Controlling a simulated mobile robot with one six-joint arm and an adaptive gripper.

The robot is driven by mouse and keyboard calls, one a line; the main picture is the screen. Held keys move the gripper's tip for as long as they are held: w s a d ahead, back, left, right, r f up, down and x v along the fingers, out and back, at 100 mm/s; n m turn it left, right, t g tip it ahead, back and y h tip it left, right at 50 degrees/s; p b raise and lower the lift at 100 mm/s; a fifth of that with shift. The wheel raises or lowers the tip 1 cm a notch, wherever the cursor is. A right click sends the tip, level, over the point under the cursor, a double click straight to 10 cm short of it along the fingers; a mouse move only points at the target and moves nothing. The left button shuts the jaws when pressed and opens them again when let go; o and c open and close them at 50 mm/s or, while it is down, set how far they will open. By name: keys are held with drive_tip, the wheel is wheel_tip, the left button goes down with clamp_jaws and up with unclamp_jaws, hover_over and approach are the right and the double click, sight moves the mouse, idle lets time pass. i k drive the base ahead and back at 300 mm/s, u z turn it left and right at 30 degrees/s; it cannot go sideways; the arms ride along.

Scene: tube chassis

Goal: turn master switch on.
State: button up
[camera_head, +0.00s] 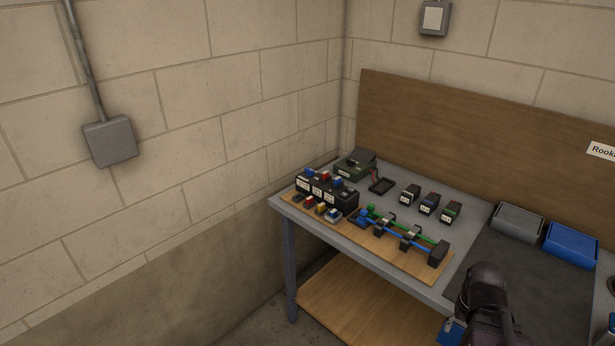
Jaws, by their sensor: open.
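I cannot tell for certain which thing is the master switch. A dark green box (354,165) sits at the workbench's back left corner. In front of it is a row of black blocks (327,192) with white labels and red and blue tops. A wooden board (400,262) carries blue and green tubes or rods (392,226) between small dark blocks, ending at a black block (438,253). A dark, rounded part of my arm rises at the bottom right, over the bench's front. My gripper's fingers do not show.
The grey workbench top (388,206) holds three small labelled blocks (429,203), a black tray (382,185), a grey bin (517,222), a blue bin (571,245) and a dark mat (535,290). Grey boxes hang on the left wall (110,141) and back wall (435,18).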

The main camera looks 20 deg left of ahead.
sight(309, 172)
drive_tip(key=k, duration=0.95)
drive_tip(key=u, duration=0.55)
drive_tip(key=i, duration=1.45)
drive_tip(key=z, duration=0.45)
drive_tip(key=i, duration=0.4)
drive_tip(key=z, duration=0.05)
